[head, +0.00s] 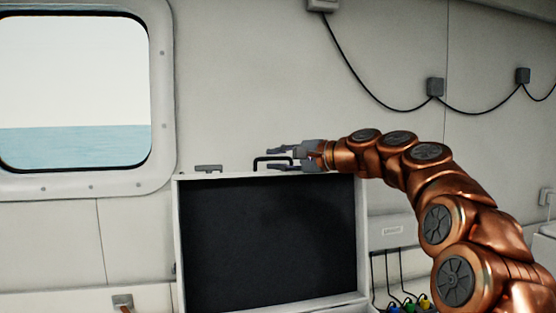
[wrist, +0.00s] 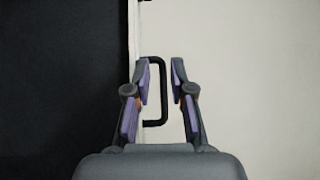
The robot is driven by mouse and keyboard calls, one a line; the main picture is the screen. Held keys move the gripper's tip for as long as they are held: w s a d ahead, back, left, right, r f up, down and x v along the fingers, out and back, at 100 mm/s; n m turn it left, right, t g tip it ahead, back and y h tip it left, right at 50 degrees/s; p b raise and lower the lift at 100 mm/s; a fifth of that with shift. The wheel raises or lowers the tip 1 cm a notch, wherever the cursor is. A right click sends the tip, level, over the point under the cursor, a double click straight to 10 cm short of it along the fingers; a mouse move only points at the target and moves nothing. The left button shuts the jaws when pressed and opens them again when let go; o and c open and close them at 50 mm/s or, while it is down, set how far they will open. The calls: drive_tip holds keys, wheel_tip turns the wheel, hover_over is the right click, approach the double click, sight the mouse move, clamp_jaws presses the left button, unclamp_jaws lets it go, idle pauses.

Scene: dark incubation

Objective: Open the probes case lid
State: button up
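The probes case lid (head: 177,240) stands raised and upright in the head view, its dark inner lining (head: 268,240) facing me. A black handle (head: 272,159) sticks up from the lid's top edge. It also shows in the wrist view (wrist: 162,92), beside the pale lid edge (wrist: 134,45). My gripper (head: 284,159) is at the handle, reaching in from the right. Its fingers (wrist: 161,82) are apart, one on each side of the handle's bar. Contact with the handle cannot be made out. The case's lower part is mostly below the picture.
A grey latch (head: 208,168) sits on the lid's top edge, left of the handle. A window (head: 75,95) is in the wall at left. Cables with coloured plugs (head: 408,303) hang right of the case, near my arm.

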drive_tip(key=v, duration=1.2)
drive_tip(key=shift+w, duration=0.1)
